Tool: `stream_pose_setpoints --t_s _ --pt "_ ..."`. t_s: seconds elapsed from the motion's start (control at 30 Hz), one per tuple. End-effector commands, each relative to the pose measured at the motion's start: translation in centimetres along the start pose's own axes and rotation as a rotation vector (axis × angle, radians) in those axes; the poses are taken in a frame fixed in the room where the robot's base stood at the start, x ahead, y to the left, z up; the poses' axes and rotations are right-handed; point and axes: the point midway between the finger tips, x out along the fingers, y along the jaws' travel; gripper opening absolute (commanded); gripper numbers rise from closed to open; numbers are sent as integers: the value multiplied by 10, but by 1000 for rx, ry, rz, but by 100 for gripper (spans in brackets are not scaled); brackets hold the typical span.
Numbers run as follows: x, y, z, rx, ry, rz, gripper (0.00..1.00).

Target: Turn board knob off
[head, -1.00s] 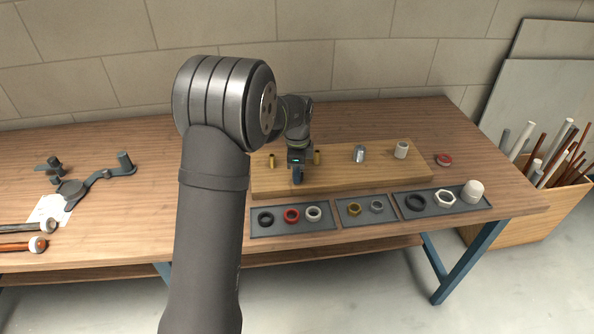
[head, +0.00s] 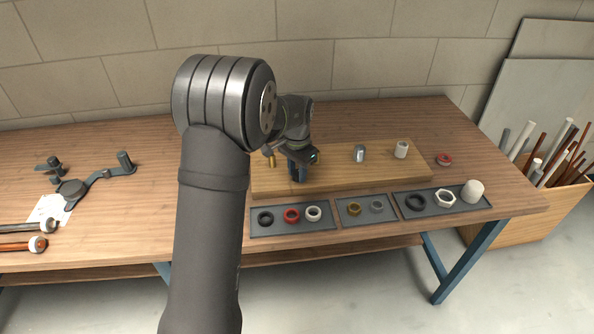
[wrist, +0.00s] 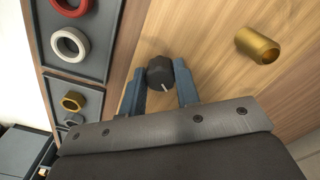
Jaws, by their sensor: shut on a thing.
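The black board knob (wrist: 158,70) is faceted and has a white pointer line, which points down and slightly right in the wrist view. It sits on the wooden board (head: 350,180), between the two blue fingers of my gripper (wrist: 160,88). The gripper is shut on the knob. In the head view my gripper (head: 297,172) is low over the left part of the board, and it hides the knob there.
A brass stub (wrist: 258,45) stands beside the gripper. A metal stub (head: 359,153) and a white stub (head: 401,149) stand farther right on the board. Grey trays (head: 325,224) with rings and nuts lie along the front. Tools lie at the left.

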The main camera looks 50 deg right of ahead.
Motion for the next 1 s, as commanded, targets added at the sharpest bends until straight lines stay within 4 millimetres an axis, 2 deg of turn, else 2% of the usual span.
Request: stream_pose_setpoints --t_s 0.6,1.0 --pt "-1 1 -1 -532 1 -1 6" --pt "-1 2 -1 -687 1 0 6"
